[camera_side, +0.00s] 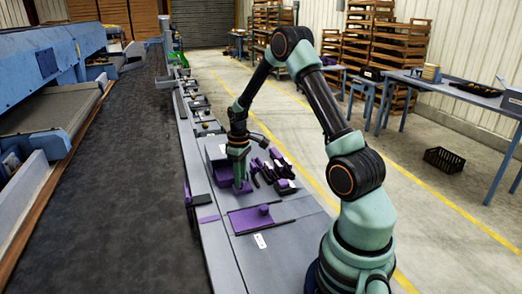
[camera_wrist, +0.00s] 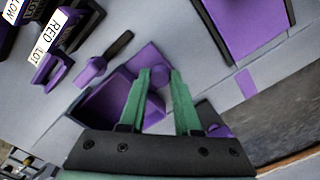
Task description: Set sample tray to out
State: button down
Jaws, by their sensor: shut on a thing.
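A purple open-topped box, which looks like the sample tray (camera_wrist: 104,107), lies behind and left of my green fingers in the wrist view. It also shows in the side view (camera_side: 223,177), set in the grey bench top beside my gripper. My gripper (camera_side: 242,187) points straight down at it, low over the bench. In the wrist view my gripper (camera_wrist: 159,75) has its two fingertips on either side of a small purple knob (camera_wrist: 159,73), shut on it. A flat purple piece (camera_wrist: 147,55) lies just beyond the knob. The fingers hide part of the tray and how the knob joins it.
Black and purple handles with labels (camera_side: 275,172) stand close right of my gripper; a RED LOT label (camera_wrist: 51,37) shows nearby. A dark conveyor belt (camera_side: 130,180) runs along the left.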

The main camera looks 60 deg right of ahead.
jog(key=shift+s+a+r, duration=0.1)
jog(key=shift+s+a, duration=2)
jog(key=shift+a, duration=0.1)
jog(key=c, duration=0.6)
grip_release()
jog(key=shift+r, duration=0.35)
notch_tip(320, 180, up, 11)
jog(key=shift+r, duration=0.15)
